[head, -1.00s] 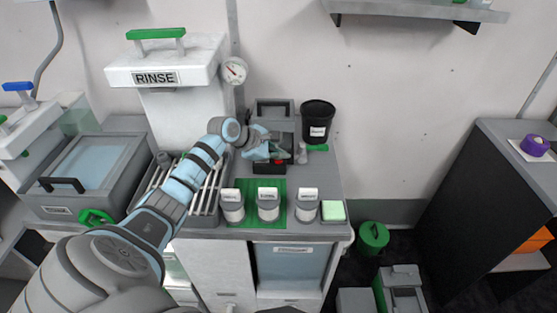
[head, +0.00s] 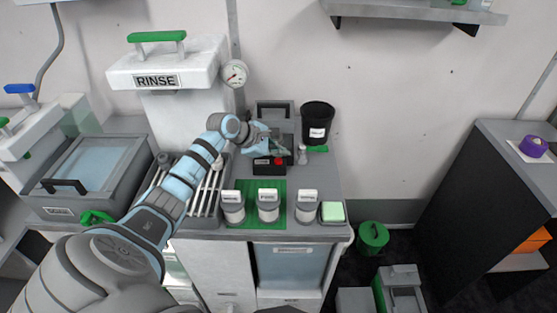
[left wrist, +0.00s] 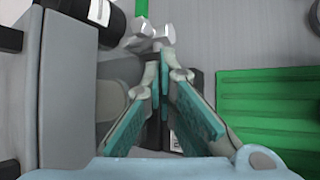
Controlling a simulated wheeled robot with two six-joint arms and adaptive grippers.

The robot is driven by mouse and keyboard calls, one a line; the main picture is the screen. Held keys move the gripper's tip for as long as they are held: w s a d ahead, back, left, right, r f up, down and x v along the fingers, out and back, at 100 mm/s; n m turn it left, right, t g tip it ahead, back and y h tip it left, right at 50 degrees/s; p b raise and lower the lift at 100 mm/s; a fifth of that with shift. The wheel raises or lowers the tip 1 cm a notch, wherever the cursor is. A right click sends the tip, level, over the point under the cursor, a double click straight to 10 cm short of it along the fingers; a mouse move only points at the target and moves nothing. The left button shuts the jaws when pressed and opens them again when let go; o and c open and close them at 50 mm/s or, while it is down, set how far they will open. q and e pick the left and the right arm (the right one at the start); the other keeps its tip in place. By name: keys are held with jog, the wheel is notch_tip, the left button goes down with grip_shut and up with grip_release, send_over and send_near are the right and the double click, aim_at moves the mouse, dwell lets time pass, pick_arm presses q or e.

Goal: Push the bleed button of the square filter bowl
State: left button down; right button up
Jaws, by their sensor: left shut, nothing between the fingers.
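My left gripper (head: 286,151) is shut and empty above the back of the counter, beside a grey box with a handle (head: 274,105). In the left wrist view its fingertips (left wrist: 164,55) meet just short of a small pale fitting (left wrist: 150,32); I cannot tell whether they touch. That fitting shows in the head view as a small pale upright piece (head: 302,155), right of the fingers. It may be the filter bowl, but its square shape and bleed button cannot be made out. A black box with a red top (head: 270,164) lies below the gripper, partly hidden. My right gripper is out of view.
A black bin (head: 318,122) stands behind the fingers to the right. Several white-lidded jars, including one at the left (head: 232,206), line the counter front around a green mat (head: 278,188). A rack (head: 207,200) is under my arm.

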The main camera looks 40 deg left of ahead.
aim_at(280, 162)
pick_arm(q)
jog(key=shift+r+p, duration=1.7)
jog(key=shift+r, duration=0.85)
jog(key=shift+f, duration=0.1)
